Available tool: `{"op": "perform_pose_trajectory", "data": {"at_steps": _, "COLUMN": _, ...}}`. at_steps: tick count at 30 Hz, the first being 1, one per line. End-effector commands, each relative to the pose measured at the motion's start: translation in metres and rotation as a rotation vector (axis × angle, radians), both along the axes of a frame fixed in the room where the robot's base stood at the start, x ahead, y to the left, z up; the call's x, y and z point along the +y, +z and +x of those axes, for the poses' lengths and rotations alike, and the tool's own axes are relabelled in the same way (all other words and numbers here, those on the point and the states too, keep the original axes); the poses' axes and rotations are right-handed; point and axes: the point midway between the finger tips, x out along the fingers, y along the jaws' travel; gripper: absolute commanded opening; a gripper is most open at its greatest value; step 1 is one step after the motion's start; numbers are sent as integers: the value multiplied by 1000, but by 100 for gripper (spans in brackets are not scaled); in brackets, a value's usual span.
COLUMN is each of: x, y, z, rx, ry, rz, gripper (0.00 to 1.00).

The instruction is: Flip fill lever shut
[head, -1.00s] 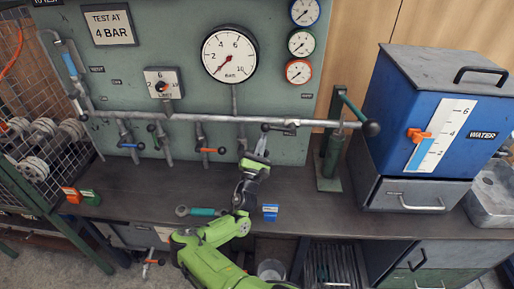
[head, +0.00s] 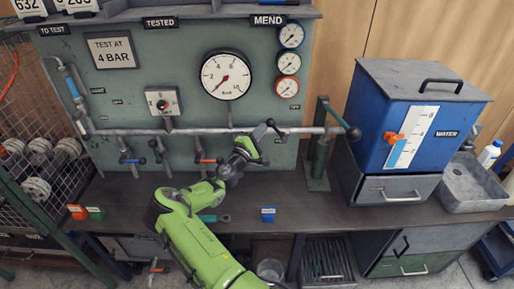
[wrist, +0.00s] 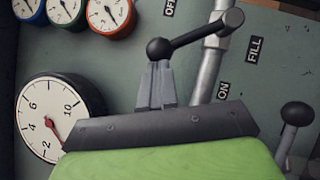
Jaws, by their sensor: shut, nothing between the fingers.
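The fill lever is a black bar with a round ball knob (wrist: 160,48), on the valve of the grey pipe beside the FILL label (wrist: 255,50). In the wrist view the bar slants from the knob up and right to its thick end. An OFF label lies above it and an ON label below. In the head view the lever (head: 271,123) is by the pipe below the large gauge. My gripper (wrist: 157,72) is shut and empty, its fingertips right at the knob. I cannot tell whether they touch it. It also shows in the head view (head: 262,149).
The large gauge (head: 227,75) and three small gauges are on the panel. Other levers (head: 207,161) hang from the pipe to the left. A green post with a black-knobbed lever (head: 353,132) and the blue water tank (head: 449,120) stand right. A small blue block (head: 268,213) lies on the bench.

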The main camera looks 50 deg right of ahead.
Motion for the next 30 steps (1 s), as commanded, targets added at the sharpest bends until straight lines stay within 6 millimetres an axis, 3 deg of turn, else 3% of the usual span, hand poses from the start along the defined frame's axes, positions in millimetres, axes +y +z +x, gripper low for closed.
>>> {"op": "perform_pose_trajectory", "data": {"at_steps": 3, "x": -5, "y": 16, "z": -6, "rx": -91, "ry": 1, "rz": 70, "gripper": 0}}
{"op": "perform_pose_trajectory", "data": {"at_steps": 12, "x": -18, "y": 33, "z": -22, "rx": -291, "ry": 1, "rz": 228, "gripper": 0}}
{"op": "perform_pose_trajectory", "data": {"at_steps": 30, "x": -31, "y": 39, "z": -38, "rx": -469, "ry": 2, "rz": 374, "gripper": 0}}
